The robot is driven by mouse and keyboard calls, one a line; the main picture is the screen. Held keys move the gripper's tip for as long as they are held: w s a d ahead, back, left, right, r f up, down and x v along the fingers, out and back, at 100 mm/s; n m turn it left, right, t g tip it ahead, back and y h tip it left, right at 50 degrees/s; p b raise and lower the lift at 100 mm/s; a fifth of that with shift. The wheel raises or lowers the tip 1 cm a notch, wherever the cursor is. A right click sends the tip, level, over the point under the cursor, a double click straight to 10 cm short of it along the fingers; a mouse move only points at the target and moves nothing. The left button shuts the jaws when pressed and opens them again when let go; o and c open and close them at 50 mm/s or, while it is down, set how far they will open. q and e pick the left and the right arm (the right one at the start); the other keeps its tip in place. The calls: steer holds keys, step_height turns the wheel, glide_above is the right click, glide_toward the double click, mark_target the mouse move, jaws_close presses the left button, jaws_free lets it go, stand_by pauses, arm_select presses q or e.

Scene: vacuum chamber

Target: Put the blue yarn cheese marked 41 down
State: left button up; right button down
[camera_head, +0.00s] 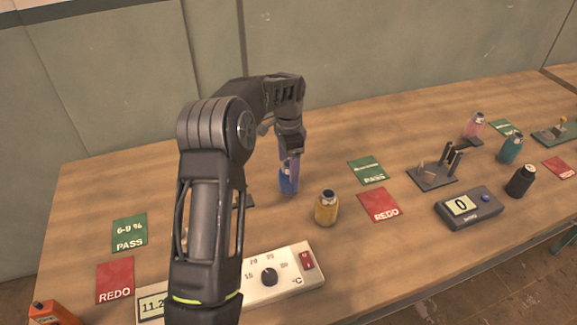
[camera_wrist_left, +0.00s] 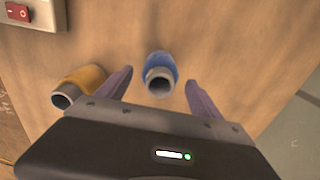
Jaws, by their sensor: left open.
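The blue yarn cheese (camera_head: 286,184) stands upright on the wooden table, partly hidden by my left gripper (camera_head: 289,170) in the head view. In the left wrist view the blue cheese (camera_wrist_left: 160,72) shows its grey hollow tube end and sits between the two spread fingers of my left gripper (camera_wrist_left: 155,88), with a gap on each side. The gripper is open and not touching it as far as I can see. The number on the cheese cannot be read. My right gripper is not in view.
A yellow cheese (camera_head: 326,208) stands just right of the blue one. Green PASS (camera_head: 372,171) and red REDO (camera_head: 379,205) cards lie farther right. A white control box (camera_head: 275,275) is in front.

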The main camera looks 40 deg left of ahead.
arm_select(q)
step_height(320, 180, up, 9)
steer(key=p, duration=0.3)
steer(key=shift+f, duration=0.2)
